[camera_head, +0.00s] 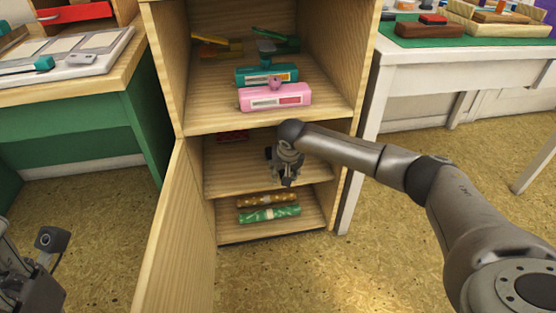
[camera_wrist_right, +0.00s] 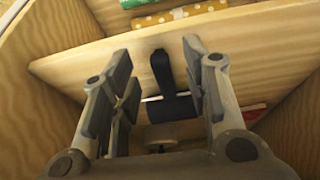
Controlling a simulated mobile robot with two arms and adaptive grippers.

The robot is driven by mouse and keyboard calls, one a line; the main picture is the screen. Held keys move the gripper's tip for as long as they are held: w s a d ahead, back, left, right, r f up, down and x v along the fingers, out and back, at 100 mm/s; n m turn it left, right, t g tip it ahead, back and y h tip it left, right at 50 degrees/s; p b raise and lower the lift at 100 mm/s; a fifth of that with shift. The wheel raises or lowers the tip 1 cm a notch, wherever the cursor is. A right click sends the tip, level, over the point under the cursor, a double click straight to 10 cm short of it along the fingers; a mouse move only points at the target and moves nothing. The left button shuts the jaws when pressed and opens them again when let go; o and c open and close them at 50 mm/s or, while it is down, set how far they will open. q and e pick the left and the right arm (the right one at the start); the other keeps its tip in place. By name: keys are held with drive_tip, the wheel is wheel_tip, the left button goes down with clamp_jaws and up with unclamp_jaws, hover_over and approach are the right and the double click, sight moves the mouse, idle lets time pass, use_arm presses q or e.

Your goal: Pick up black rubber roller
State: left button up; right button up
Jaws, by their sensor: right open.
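The black rubber roller (camera_wrist_right: 172,108) lies on the middle shelf (camera_wrist_right: 85,62) of the cabinet, its dark handle (camera_wrist_right: 162,72) pointing toward the shelf's front edge. My right gripper (camera_head: 287,176) is inside the cabinet opening above that shelf. In the right wrist view its two fingers (camera_wrist_right: 157,57) are spread, one on each side of the handle, with a gap to each. In the head view the roller is mostly hidden by my right gripper. Part of my left gripper (camera_head: 32,283) shows at the lower left; its fingers are not clear.
The open cabinet door (camera_head: 180,240) stands on the left. Yellow (camera_head: 255,201) and green (camera_head: 268,214) rolls lie below. A red patterned item (camera_head: 232,136) lies farther back.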

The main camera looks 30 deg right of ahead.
drive_tip(key=shift+x, duration=0.9)
clamp_jaws()
drive_tip(key=shift+r, duration=0.25)
